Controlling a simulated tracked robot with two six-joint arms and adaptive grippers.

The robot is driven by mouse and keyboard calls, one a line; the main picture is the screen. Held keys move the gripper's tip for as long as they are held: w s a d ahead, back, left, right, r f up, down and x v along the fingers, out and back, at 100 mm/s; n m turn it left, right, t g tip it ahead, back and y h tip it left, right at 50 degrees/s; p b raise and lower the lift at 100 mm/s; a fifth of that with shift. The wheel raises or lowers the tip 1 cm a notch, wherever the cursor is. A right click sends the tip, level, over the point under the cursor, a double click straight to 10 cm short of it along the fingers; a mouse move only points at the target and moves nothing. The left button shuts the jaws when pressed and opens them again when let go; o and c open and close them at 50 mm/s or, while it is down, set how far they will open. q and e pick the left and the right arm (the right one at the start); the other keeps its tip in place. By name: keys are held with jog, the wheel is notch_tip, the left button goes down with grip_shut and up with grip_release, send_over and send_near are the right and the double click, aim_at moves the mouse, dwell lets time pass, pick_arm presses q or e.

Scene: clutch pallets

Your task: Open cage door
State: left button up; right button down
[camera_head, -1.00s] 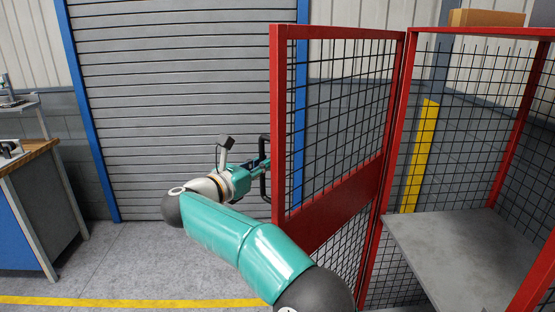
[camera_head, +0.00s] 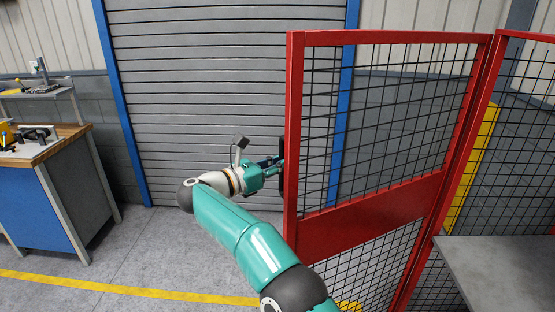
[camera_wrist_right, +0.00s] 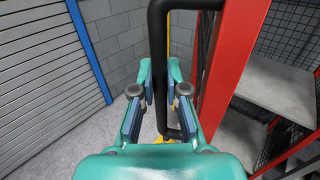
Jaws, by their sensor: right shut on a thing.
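The red cage door (camera_head: 368,207) with black wire mesh stands swung out from the cage, open at an angle. Its hinge side meets the red post at the right in the head view. A black bar handle (camera_wrist_right: 158,40) is on the door's free edge; in the head view the handle (camera_head: 282,178) is partly hidden by the fingers. My right gripper (camera_head: 276,163) is shut on the handle. In the wrist view, the right gripper's fingers (camera_wrist_right: 160,68) lie on either side of the upright bar. My left gripper is not in view.
A grey shelf (camera_head: 500,265) sits inside the cage at the right. A blue workbench (camera_head: 50,205) with tools stands at the left. A grey roller shutter (camera_head: 220,90) is behind. The floor (camera_head: 140,250) between bench and door is clear, with a yellow line across it.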

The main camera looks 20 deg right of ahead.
jog(key=shift+d, duration=0.15)
jog(key=c, duration=1.4)
grip_release()
jog(key=shift+d, duration=0.1)
jog(key=shift+c, duration=0.2)
jog(key=v, duration=0.7)
jog(key=shift+a, duration=0.35)
jog(key=shift+f, duration=0.1)
